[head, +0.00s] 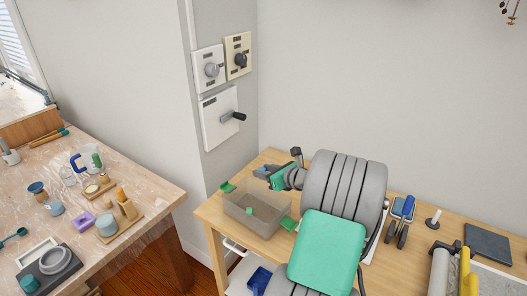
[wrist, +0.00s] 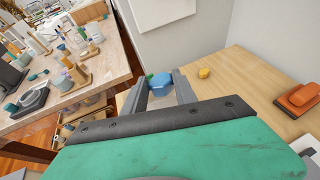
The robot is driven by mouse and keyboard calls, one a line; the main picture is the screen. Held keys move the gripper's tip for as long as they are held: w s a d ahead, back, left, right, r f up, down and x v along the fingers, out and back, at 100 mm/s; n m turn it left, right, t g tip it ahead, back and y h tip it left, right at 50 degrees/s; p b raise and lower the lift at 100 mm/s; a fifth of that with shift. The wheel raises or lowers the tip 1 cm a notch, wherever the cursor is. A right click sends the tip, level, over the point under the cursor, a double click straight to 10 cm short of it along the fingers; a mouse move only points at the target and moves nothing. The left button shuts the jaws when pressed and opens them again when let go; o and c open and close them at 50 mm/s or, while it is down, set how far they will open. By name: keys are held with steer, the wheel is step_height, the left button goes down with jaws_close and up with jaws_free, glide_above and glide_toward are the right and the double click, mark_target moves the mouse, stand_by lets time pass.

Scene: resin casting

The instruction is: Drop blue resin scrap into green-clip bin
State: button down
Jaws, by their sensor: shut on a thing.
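The blue resin scrap (head: 261,171) is held at the tip of my gripper (head: 268,173). In the wrist view the blue scrap (wrist: 160,82) sits between the two grey fingers of my gripper (wrist: 160,88), which are shut on it. The green-clip bin (head: 243,222) is a see-through box with green clips at its corners, on the wooden bench at the left. A small green piece shows inside or through it. My gripper is at the bin's back right in the head view; I cannot tell whether it is over the opening. The bin is not recognisable in the wrist view.
The wooden bench (head: 213,213) also holds a blue-topped tool (head: 403,208), a dark plate (head: 488,244) and a yellow-handled tool (head: 467,272). In the wrist view a yellow lump (wrist: 203,73) and an orange block (wrist: 298,97) lie on it. A cluttered worktable (head: 152,196) stands left.

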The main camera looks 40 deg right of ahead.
step_height(320, 180, down, 9)
steer(key=a+b, duration=0.1)
steer(key=b, duration=0.6)
steer(key=shift+s+r+y, duration=0.2)
steer(key=shift+y, duration=0.1)
steer(key=c, duration=0.9)
jaws_free()
steer(key=v, duration=0.7)
steer(key=shift+s+r, duration=0.2)
steer(key=shift+s, duration=0.15)
